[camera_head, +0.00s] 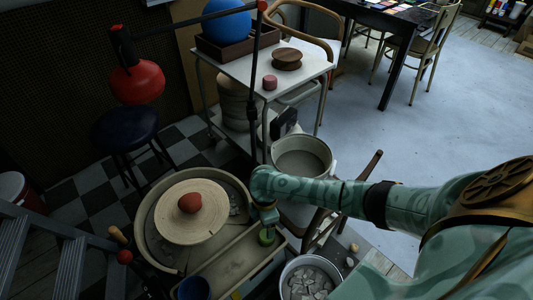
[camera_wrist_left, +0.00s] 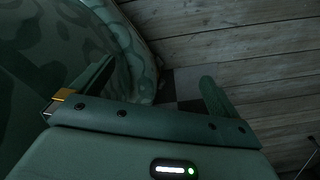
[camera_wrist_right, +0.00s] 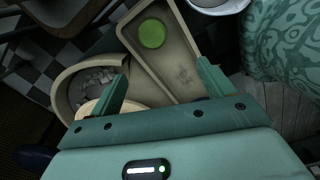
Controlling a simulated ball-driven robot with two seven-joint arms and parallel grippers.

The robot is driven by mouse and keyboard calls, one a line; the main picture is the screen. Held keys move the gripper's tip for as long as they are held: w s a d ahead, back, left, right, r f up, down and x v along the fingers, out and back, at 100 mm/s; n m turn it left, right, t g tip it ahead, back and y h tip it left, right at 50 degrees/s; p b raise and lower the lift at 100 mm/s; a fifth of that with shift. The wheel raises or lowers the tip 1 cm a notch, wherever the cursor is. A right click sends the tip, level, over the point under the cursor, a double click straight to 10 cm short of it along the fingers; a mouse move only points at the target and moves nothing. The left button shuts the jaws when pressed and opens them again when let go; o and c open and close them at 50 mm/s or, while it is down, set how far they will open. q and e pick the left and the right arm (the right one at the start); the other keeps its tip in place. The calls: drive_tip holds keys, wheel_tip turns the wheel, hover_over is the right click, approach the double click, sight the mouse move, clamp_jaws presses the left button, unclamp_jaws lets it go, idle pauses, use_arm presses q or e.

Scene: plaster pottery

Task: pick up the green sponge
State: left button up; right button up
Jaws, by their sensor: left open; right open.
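The green sponge (camera_head: 267,236) is a small round green piece in the tan tray (camera_head: 238,258) beside the pottery wheel. In the right wrist view the sponge (camera_wrist_right: 152,33) lies near one end of the tray, beyond my fingertips. My right gripper (camera_head: 266,212) hangs just above the sponge in the head view. In its own wrist view the right gripper (camera_wrist_right: 164,78) is open, with nothing between its fingers. My left gripper (camera_wrist_left: 155,88) is open and empty in its wrist view, facing wooden boards; the head view does not show it.
The wheel basin (camera_head: 151,247) holds a reddish clay lump (camera_head: 190,203). A bucket of shards (camera_head: 308,278) stands right of the tray and a dark blue cup (camera_head: 194,288) at its near end. A large pot (camera_head: 301,157) and a white cart (camera_head: 288,68) stand behind.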

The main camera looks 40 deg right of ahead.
drive_tip(key=f+b, duration=0.2)
drive_tip(key=f, duration=0.1)
drive_tip(key=d+f+b, duration=0.1)
drive_tip(key=f+b, duration=0.2)
drive_tip(key=f, duration=0.1)
drive_tip(key=w+f+b, duration=0.1)
drive_tip(key=f+b, duration=0.1)
drive_tip(key=f, duration=0.2)
drive_tip(key=shift+d+f, duration=0.2)
drive_tip(key=shift+d, duration=0.15)
wheel_tip(320, 180, down, 4)
drive_tip(key=b, duration=0.3)
drive_tip(key=shift+f+b, duration=0.1)
drive_tip(key=shift+b, duration=0.2)
drive_tip(key=shift+f, duration=0.3)
drive_tip(key=shift+r, duration=0.2)
use_arm(q)
wheel_tip(320, 180, down, 8)
drive_tip(key=s+a+g, duration=0.1)
drive_tip(key=s+a, duration=0.1)
drive_tip(key=shift+f+m+y, duration=0.25)
drive_tip(key=shift+m+y, duration=0.05)
drive_tip(key=shift+m, duration=0.1)
use_arm(e)
drive_tip(key=c, duration=1.1)
